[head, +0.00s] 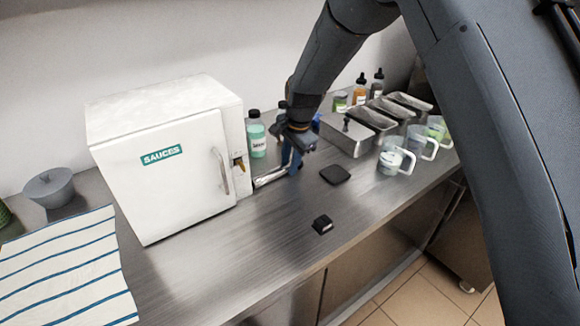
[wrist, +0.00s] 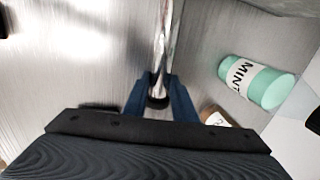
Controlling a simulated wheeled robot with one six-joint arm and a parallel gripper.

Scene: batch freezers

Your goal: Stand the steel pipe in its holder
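The shiny steel pipe (head: 270,178) lies low along the counter in front of the white box's right side. In the wrist view, the pipe (wrist: 163,40) runs up from between my blue fingers, with a dark end close to them. My gripper (head: 291,165) is low over the counter at the pipe's right end, one finger on each side of it. It also shows in the wrist view (wrist: 158,88); I cannot tell whether the fingers press on the pipe. A small black block (head: 322,225) near the counter's front edge may be the holder; its top is unclear.
A flat black pad (head: 335,174), steel pans (head: 372,118) and cups (head: 393,158) are to the right. A striped cloth (head: 65,270) lies left. The front middle counter is mostly clear.

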